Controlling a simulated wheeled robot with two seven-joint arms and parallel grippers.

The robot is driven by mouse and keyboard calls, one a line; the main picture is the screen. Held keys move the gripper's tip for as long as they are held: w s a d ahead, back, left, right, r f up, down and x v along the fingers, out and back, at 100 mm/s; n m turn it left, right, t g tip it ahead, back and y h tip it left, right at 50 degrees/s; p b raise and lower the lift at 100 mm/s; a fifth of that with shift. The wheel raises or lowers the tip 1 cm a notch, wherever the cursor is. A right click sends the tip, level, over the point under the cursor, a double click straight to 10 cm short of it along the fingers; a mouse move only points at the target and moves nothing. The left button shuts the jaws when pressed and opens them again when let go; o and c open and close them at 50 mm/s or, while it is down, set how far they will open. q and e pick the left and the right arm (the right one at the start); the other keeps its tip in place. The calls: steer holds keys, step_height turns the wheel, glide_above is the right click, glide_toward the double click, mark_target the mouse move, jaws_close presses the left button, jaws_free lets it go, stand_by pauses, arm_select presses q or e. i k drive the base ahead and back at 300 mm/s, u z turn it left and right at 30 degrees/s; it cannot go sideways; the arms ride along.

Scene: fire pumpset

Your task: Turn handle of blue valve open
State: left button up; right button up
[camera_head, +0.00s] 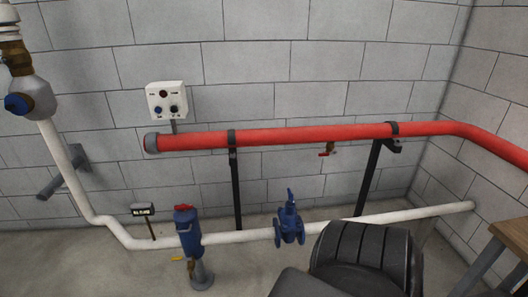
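A blue valve (290,222) sits on the low white pipe, right of the picture's middle, with a blue upright part on top. Whether that part is its handle is too small to tell. A blue upright fitting with a red top (187,226) stands at the same pipe further left. A grey valve body with a dark blue round knob (17,103) is at the upper left edge, on the vertical end of the white pipe. Neither my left gripper nor my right gripper is in view.
A red pipe (300,136) runs along the block wall on black supports, with a small red-handled tap (327,151). A white control box (166,99) hangs above it. A large dark ribbed shape (365,250) covers the lower right. A wooden table (508,232) stands at right.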

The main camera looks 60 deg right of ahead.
mark_target(290, 196)
steer(key=i, duration=3.05)
steer(key=z, duration=3.95)
